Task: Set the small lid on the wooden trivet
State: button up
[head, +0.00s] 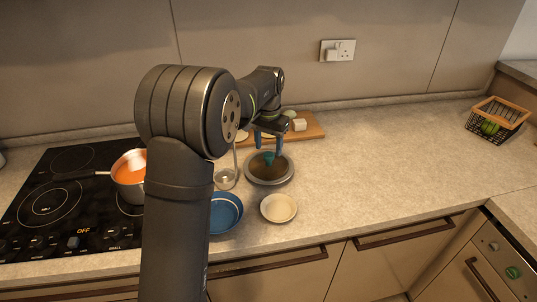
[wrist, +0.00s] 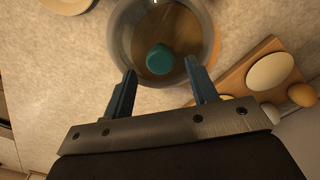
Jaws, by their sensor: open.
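A round piece with a grey rim and a teal knob (head: 269,157), which looks like the small lid, is on the counter right of my arm. In the wrist view its teal knob (wrist: 160,58) stands over a brown round area inside the grey rim (wrist: 121,32). I cannot tell if that brown is the wooden trivet under a clear lid or the inside of a pan. My gripper (head: 268,142) is open above the knob. In the wrist view the fingertips (wrist: 160,72) are on either side of the knob's near edge, with no visible grip.
A wooden board (head: 312,128) with pale food lies behind. A blue bowl (head: 225,212) and a cream dish (head: 278,208) are in front. A pot of orange food (head: 130,170) stands on the black hob (head: 38,232). A wire basket (head: 497,120) is far right. The right counter is clear.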

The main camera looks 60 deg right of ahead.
aim_at(268, 154)
notch_tip(268, 154, up, 8)
jog(key=shift+f, duration=0.25)
jog(key=shift+f, duration=4.15)
